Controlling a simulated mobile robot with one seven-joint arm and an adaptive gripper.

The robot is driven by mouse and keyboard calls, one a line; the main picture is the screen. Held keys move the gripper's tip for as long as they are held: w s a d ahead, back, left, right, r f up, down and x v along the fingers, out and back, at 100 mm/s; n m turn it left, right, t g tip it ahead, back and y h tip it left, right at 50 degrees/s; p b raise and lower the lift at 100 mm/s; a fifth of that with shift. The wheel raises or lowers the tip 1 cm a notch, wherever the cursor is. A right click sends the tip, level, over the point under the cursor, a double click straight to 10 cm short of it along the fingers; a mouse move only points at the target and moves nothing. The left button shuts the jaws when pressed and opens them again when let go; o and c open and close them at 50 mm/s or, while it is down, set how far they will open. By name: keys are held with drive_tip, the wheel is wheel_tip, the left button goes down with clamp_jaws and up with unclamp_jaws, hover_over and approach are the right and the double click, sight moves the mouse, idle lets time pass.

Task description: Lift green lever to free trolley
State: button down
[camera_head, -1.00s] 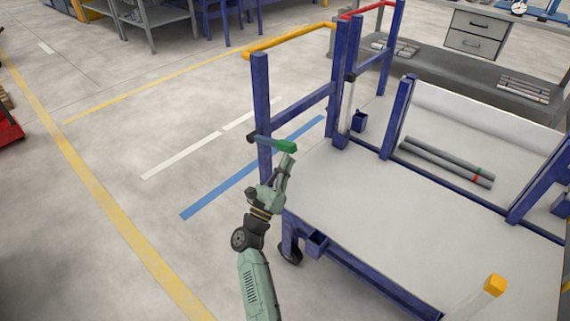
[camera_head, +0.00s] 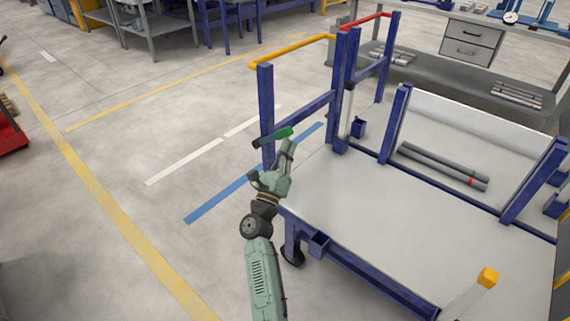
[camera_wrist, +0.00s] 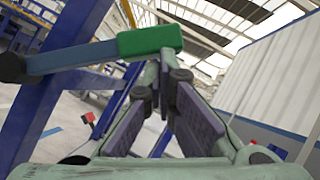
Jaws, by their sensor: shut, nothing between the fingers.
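The lever has a green grip (camera_head: 280,134) and a dark arm, mounted on a blue post of the trolley (camera_head: 365,215). In the head view it slopes up toward its green end. My gripper (camera_head: 290,147) is right below the green end with its fingers pointing up. In the wrist view the green grip (camera_wrist: 150,40) crosses above the fingertips of my gripper (camera_wrist: 158,68). The fingers are shut with nothing between them. The tips look to be at the underside of the grip; whether they touch cannot be told for certain.
Two grey pipes (camera_head: 440,165) with green and red marks lie on the trolley's far part. A yellow handle bar (camera_head: 295,51) tops the blue posts. A grey workbench (camera_head: 450,75) stands behind.

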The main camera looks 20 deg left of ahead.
sight(282, 131)
drive_tip(key=r, duration=0.1)
drive_tip(key=a+r, duration=0.1)
drive_tip(key=w+a+r, duration=0.1)
drive_tip(key=shift+a+r, duration=0.1)
drive_tip(key=shift+r, duration=0.25)
drive_tip(key=shift+w+a+r, duration=0.2)
drive_tip(key=shift+a+r, duration=0.35)
drive_tip(key=shift+a, duration=0.05)
drive_tip(key=shift+w+a+r, duration=0.15)
drive_tip(key=shift+a+r, duration=0.4)
